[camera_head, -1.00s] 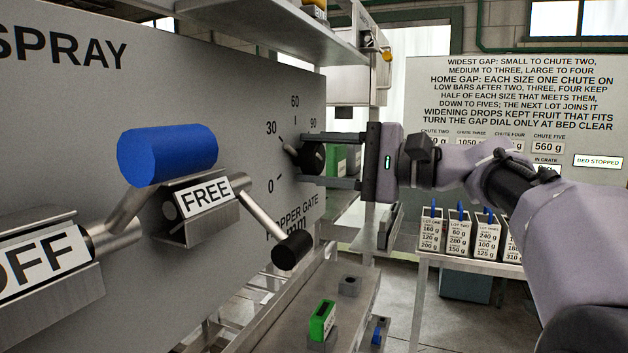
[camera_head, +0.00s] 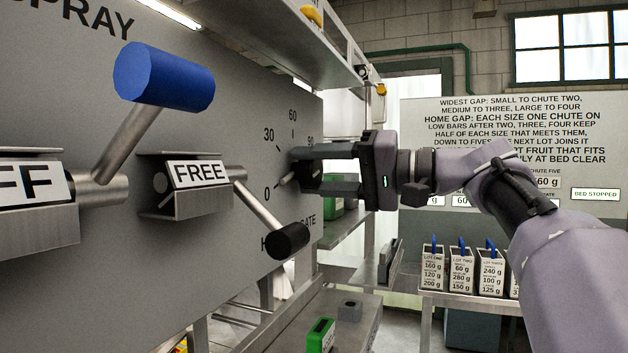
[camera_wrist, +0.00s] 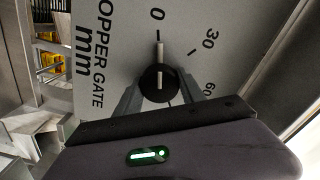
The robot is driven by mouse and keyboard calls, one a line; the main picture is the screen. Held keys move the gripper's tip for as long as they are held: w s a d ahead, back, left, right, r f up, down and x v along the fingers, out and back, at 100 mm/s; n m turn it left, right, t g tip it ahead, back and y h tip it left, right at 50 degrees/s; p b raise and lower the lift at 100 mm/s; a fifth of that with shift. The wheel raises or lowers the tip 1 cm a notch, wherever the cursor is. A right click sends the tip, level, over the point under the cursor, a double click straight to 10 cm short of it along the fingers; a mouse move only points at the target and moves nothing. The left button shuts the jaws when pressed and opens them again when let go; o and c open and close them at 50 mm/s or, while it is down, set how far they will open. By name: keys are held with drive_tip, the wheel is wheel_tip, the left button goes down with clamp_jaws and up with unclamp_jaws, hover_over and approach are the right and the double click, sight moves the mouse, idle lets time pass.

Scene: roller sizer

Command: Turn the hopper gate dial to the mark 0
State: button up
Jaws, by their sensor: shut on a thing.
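The hopper gate dial is a round black knob (camera_head: 306,172) on the grey panel, partly hidden by my fingers in the head view. In the wrist view the knob (camera_wrist: 158,84) shows a white line, and its pale pointer (camera_wrist: 160,52) points up at the printed 0 (camera_wrist: 157,14). In the head view the pointer (camera_head: 287,178) slants down-left towards the 0 (camera_head: 267,193). My gripper (camera_head: 318,171) is shut on the knob, one finger on each side; it also shows in the wrist view (camera_wrist: 158,94).
A lever with a blue grip (camera_head: 163,80) and a FREE lever with a black end (camera_head: 287,241) stick out left of the dial. A shelf (camera_head: 270,45) overhangs the panel. A table with lot boxes (camera_head: 461,270) stands at the right.

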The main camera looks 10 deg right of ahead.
drive_tip(key=shift+n, duration=0.4)
drive_tip(key=o, duration=1.4)
drive_tip(key=shift+c, duration=0.2)
drive_tip(key=shift+s+d, duration=0.1)
drive_tip(key=v, duration=1.7)
drive_tip(key=shift+p, duration=0.45)
